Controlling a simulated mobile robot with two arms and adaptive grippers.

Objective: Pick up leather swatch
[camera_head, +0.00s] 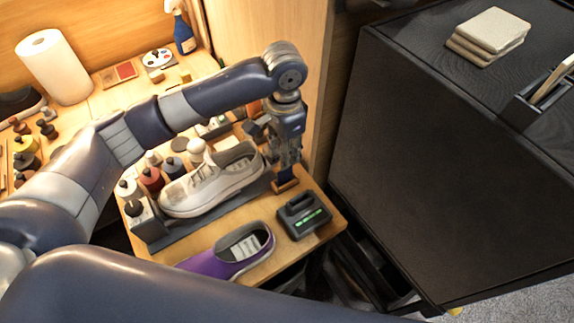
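No leather swatch is clear to me. A flat reddish-brown square (124,71) lies on the back table and may be one. My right gripper is out of view.
The white sneaker (205,188) rests on a grey stand. A purple shoe (232,255) and a dark device with a green display (304,215) are in front. Bottles crowd the left. A black cabinet (450,150) with stacked beige pads (490,32) stands right.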

